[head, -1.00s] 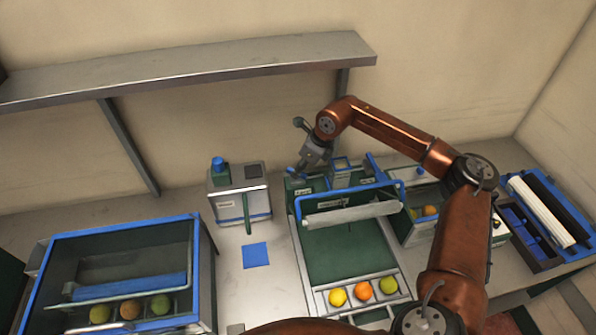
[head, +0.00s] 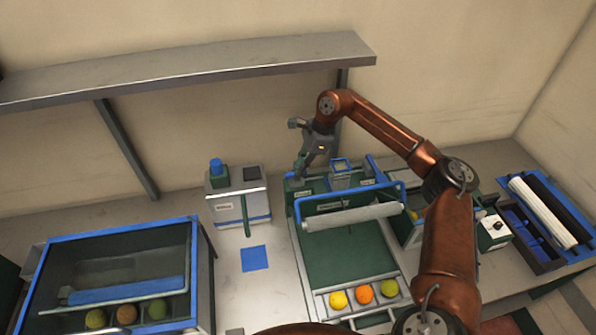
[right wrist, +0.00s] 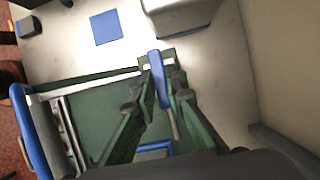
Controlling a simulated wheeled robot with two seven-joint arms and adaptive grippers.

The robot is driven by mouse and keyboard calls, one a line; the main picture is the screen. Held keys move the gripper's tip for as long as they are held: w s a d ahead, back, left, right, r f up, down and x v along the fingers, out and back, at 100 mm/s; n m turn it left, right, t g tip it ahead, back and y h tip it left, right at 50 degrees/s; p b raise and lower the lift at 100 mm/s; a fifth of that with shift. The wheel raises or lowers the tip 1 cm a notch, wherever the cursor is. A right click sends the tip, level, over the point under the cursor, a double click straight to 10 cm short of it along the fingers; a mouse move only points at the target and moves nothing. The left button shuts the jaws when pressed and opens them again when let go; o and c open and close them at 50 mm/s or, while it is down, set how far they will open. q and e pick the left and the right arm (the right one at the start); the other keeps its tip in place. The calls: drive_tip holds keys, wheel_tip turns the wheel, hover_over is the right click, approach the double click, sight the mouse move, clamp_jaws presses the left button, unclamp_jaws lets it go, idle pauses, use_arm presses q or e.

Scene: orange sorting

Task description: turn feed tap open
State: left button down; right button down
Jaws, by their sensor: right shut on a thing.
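The feed tap's blue lever (right wrist: 157,72) shows in the right wrist view between the two green fingers of my right gripper (right wrist: 168,88). The gripper is shut on this lever. In the head view my right gripper (head: 301,168) reaches down at the back left corner of the green sorting machine (head: 345,255). The tap is mostly hidden there by the fingers, so I cannot tell its exact angle. My left gripper is not in view.
A grey box with a blue knob (head: 239,200) stands left of the machine, by a blue square (head: 254,258). A blue-edged bin (head: 205,280) is at the left. A shelf (head: 190,72) runs along the wall. A dark tray (head: 545,262) lies at the right.

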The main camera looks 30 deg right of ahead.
idle(0.4)
drive_tip(key=c, duration=2)
unclamp_jaws()
drive_tip(key=shift+o, duration=0.2)
